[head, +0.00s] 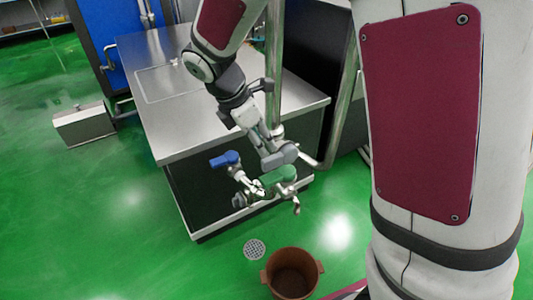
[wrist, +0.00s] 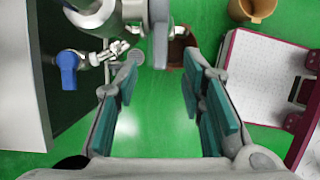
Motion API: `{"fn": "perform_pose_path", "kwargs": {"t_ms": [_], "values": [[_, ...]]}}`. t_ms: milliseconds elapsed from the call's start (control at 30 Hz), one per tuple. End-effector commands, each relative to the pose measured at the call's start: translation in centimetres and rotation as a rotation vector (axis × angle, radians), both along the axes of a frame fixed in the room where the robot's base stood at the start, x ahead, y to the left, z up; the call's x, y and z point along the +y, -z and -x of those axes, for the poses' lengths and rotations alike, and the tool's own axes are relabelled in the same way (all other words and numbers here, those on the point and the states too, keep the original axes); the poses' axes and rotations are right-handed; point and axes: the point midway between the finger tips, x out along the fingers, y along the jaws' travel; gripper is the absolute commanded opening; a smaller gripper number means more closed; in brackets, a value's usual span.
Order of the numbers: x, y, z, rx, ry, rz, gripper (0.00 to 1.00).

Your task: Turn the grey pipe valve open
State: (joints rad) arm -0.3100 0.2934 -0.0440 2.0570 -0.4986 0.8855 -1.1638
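The grey pipe valve (wrist: 160,40) shows at the top middle of the wrist view, with a narrow grey handle beside a pale metal pipe (wrist: 97,14). My gripper (wrist: 160,68) is open and empty. Its two teal-padded fingers point towards the grey handle, which lies at or just beyond the gap between the tips; contact cannot be told. In the head view, my gripper (head: 277,170) is at the front of the steel counter, and I cannot clearly separate the grey valve from the fingers there. A blue valve handle (wrist: 68,65) is left of my fingers; it also shows in the head view (head: 225,158).
The steel counter (head: 200,135) stands behind the valves. A brown bucket (head: 292,272) sits on the green floor near a round drain (head: 255,249). A tan container (wrist: 252,10) is at the upper right of the wrist view. Open floor lies to the left.

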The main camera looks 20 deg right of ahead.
Motion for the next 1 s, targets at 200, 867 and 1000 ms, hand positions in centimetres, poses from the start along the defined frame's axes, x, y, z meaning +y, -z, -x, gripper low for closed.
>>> {"fn": "perform_pose_path", "kwargs": {"t_ms": [200,867,1000], "values": [[-1.7,4.2,-0.3,0.003,0.002,0.001,0.37],[-3.2,7.8,-0.6,-0.001,0.001,-0.001,0.37],[-3.2,7.8,-0.6,-0.001,0.002,-0.001,0.09]]}}
